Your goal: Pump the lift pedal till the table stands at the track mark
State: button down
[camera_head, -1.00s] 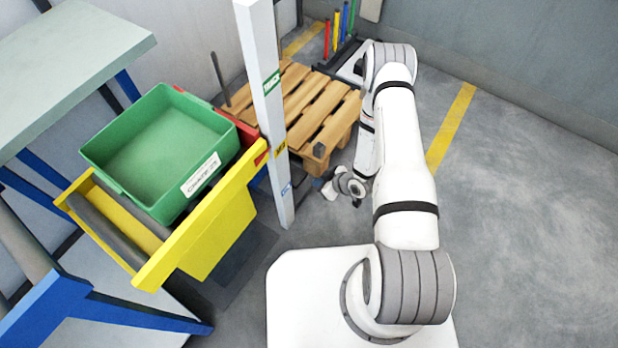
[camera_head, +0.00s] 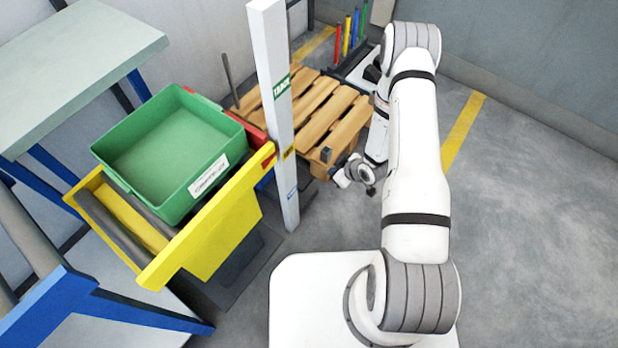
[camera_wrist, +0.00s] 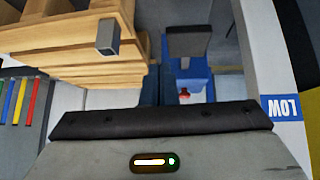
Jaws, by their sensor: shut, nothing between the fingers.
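The lift table (camera_head: 222,240) has a yellow front and carries a green bin (camera_head: 160,150). A white post (camera_head: 272,60) beside it bears a green TRACK label (camera_head: 281,87), a yellow label (camera_head: 288,153) below that, and a blue label low down, which reads LOW in the wrist view (camera_wrist: 282,107). The table's red corner (camera_head: 267,155) stands near the yellow label, below TRACK. A dark pad on a blue body, likely the pedal (camera_wrist: 189,42), shows beyond my gripper in the wrist view. My gripper (camera_head: 342,178) is shut and empty, low right of the post, apart from the pad.
A wooden pallet (camera_head: 318,105) lies behind the post, close to my gripper. Coloured rods (camera_head: 347,35) stand at the back. A pale-topped bench (camera_head: 75,75) is at the left. The floor right of my arm is clear.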

jog(key=d+r+m+g+h, duration=0.1)
jog(key=d+r+m+h, duration=0.2)
jog(key=r, duration=1)
jog(key=d+r+m+h, duration=0.25)
jog(key=d+r, duration=0.25)
jog(key=r, duration=0.8)
jog(key=s+a+r+m+g, duration=0.1)
jog(key=s+r+m, duration=0.1)
jog(key=s+r, duration=0.7)
jog(key=s+a+r+m+g, duration=0.2)
jog(key=s+r, duration=0.7)
jog(key=s, duration=0.3)
jog(key=shift+s+a+r, duration=0.2)
jog(key=shift+a+r, duration=0.05)
jog(key=shift+m, duration=0.25)
